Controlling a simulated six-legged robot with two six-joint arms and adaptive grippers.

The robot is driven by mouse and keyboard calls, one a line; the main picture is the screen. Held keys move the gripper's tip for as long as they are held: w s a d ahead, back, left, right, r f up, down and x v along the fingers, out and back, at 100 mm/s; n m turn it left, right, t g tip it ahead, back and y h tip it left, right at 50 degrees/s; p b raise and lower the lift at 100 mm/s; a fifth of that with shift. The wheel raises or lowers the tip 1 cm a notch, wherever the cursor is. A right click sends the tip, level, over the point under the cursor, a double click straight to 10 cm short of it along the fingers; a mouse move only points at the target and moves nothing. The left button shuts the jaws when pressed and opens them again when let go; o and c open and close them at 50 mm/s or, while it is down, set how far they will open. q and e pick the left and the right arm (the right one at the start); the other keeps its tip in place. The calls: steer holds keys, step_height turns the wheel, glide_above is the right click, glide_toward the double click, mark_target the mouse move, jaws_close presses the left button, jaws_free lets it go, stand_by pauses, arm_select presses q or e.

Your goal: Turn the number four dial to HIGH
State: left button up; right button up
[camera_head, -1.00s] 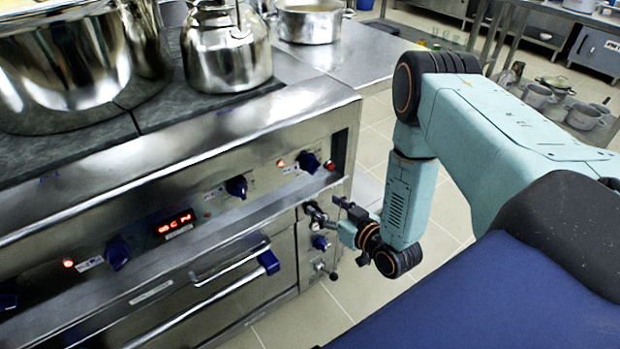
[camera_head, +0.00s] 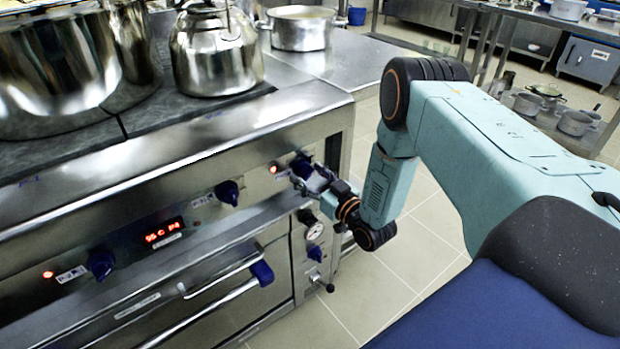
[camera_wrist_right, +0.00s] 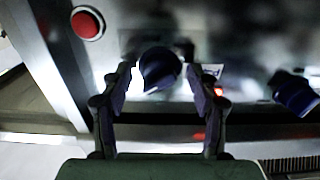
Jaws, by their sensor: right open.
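The range front has a row of dark blue dials. The rightmost dial (camera_head: 301,163), the fourth along the row, is partly covered by my right gripper (camera_head: 307,178). In the right wrist view this dial (camera_wrist_right: 160,68) shows between the fingertips of my open right gripper (camera_wrist_right: 164,88). One finger is on each side, with a visible gap, so the fingers seem apart from it. Its number and HIGH mark are not readable. A lit red lamp (camera_head: 273,169) is to its left. My left gripper is not in view.
A neighbouring dial (camera_head: 228,192) and a red display (camera_head: 164,233) are to the left. A red button (camera_wrist_right: 87,23) is close to the dial. A kettle (camera_head: 217,50) and pots stand on top. Open floor is to the right.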

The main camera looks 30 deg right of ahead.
steer(key=shift+d, duration=0.1)
steer(key=shift+c, duration=0.6)
steer(key=c, duration=1.1)
steer(key=shift+o, duration=0.2)
